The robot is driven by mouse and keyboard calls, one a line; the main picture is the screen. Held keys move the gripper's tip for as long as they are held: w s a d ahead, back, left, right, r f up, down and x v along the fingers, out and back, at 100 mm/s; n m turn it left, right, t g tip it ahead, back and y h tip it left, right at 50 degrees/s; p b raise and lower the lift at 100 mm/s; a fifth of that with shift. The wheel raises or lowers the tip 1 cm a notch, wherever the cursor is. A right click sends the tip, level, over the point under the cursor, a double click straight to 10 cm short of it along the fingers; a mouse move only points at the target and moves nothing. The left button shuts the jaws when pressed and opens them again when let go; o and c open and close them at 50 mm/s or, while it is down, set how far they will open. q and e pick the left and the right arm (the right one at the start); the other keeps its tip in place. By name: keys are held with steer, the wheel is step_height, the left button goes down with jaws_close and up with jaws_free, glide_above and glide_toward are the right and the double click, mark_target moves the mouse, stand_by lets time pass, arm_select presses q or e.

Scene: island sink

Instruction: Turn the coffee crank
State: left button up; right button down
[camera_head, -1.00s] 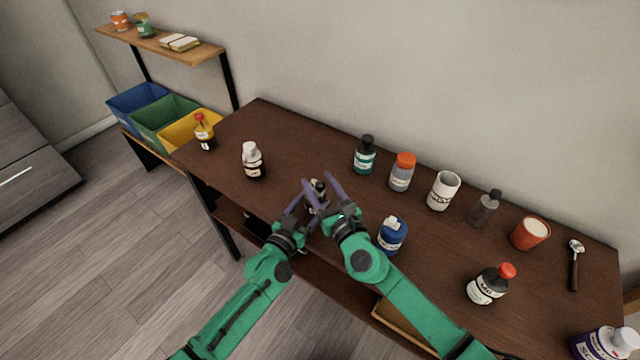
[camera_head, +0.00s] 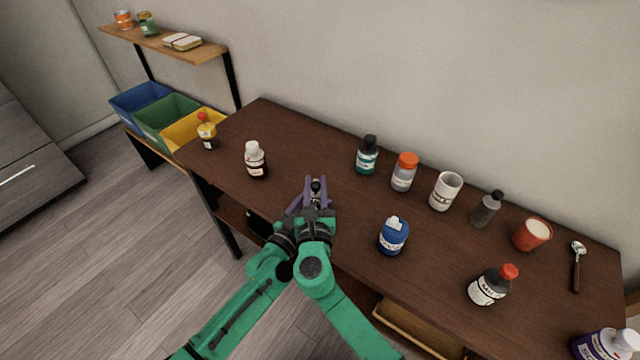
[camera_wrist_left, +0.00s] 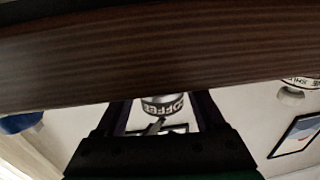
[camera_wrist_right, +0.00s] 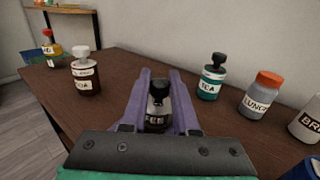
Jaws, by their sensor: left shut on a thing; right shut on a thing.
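The coffee grinder (camera_head: 316,197), a small jar with a dark top, stands near the front edge of the brown table and is mostly hidden by my grippers in the head view. Its COFFEE label (camera_wrist_left: 162,106) shows upside down between the left fingers in the left wrist view. My left gripper (camera_head: 303,210) is shut on the grinder's body from the front left. The black crank knob (camera_wrist_right: 158,90) sits between the purple fingers of my right gripper (camera_wrist_right: 160,85), which is shut on it from above. The crank arm itself is hidden.
A cocoa bottle (camera_head: 255,160) stands to the left, a teal bottle (camera_head: 367,155) behind to the right, and a blue jar (camera_head: 393,236) to the right. Several more bottles and cups fill the right side. The tabletop (camera_head: 310,147) behind the grinder is clear.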

steer(key=shift+m+h, duration=0.4)
steer(key=shift+h, duration=0.2)
steer(key=c, duration=0.7)
jaws_free()
steer(key=shift+o, duration=0.2)
steer(key=s+a, duration=0.1)
steer(key=s, duration=1.1)
steer(key=shift+a, duration=0.1)
